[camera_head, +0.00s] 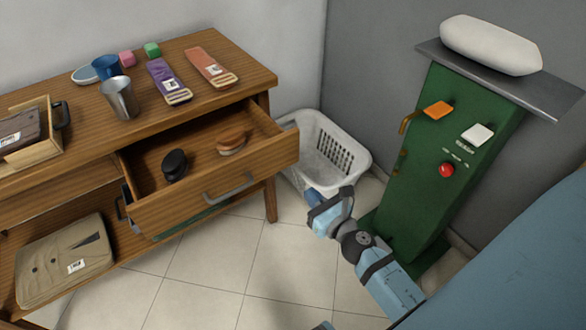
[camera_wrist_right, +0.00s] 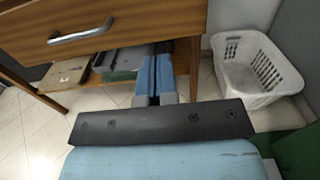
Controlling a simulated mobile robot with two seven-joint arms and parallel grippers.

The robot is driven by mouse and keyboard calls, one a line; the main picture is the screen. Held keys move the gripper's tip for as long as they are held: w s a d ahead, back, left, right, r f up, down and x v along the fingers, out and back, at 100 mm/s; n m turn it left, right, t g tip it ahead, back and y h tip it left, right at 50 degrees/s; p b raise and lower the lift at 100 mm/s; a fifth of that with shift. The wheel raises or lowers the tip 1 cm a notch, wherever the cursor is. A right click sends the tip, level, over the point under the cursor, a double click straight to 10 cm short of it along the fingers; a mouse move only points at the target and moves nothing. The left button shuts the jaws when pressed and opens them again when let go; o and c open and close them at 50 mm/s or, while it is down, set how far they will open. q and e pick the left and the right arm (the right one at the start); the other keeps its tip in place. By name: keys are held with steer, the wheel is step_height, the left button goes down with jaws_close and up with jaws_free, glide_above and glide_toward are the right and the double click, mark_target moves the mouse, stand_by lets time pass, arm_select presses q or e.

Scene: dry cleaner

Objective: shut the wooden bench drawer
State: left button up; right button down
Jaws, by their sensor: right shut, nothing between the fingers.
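The wooden bench drawer (camera_head: 265,173) is pulled well out of the bench (camera_head: 225,52). Its front carries a grey bar handle (camera_head: 228,188). A black brush (camera_head: 175,164) and a wooden brush (camera_head: 231,140) lie inside. My right gripper (camera_head: 313,194) is shut and empty, in front of the drawer's right end and apart from the handle. In the right wrist view the closed blue fingers (camera_wrist_right: 155,72) point toward the bench, and the drawer front (camera_wrist_right: 150,18) with its handle (camera_wrist_right: 82,33) fills the upper left.
A white laundry basket (camera_head: 325,152) stands on the floor right of the bench. A green machine (camera_head: 440,195) with a grey top stands further right. A steel cup (camera_head: 121,99) and other items are on the benchtop. Tiled floor before the drawer is clear.

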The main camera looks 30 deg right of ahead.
mark_target(276, 157)
steer(key=w+p, duration=0.1)
steer(key=w, duration=0.8)
steer(key=w+p, duration=0.1)
steer(key=w, duration=0.3)
steer(key=shift+w+a+p, duration=0.25)
steer(key=shift+w+p, duration=0.1)
steer(key=shift+w, duration=0.05)
arm_select(q)
steer(key=shift+s+a+r, duration=0.1)
steer(key=shift+a+r, duration=0.15)
arm_select(e)
steer(key=w+b, duration=0.3)
steer(key=w, duration=1)
steer(key=shift+w+a, duration=0.2)
steer(key=w+b, duration=0.3)
steer(key=w, duration=0.6)
steer(key=shift+w+a+b, duration=0.15)
steer(key=shift+a+b, duration=0.05)
steer(key=shift+b, duration=0.2)
steer(key=shift+w+r, duration=0.1)
steer(key=shift+w, duration=0.35)
arm_select(q)
steer(key=shift+d+f+t+h, duration=0.2)
steer(key=shift+d+t+h, duration=0.1)
steer(key=shift+d, duration=0.3)
arm_select(e)
steer(key=shift+d+r, duration=0.1)
steer(key=shift+r, duration=0.2)
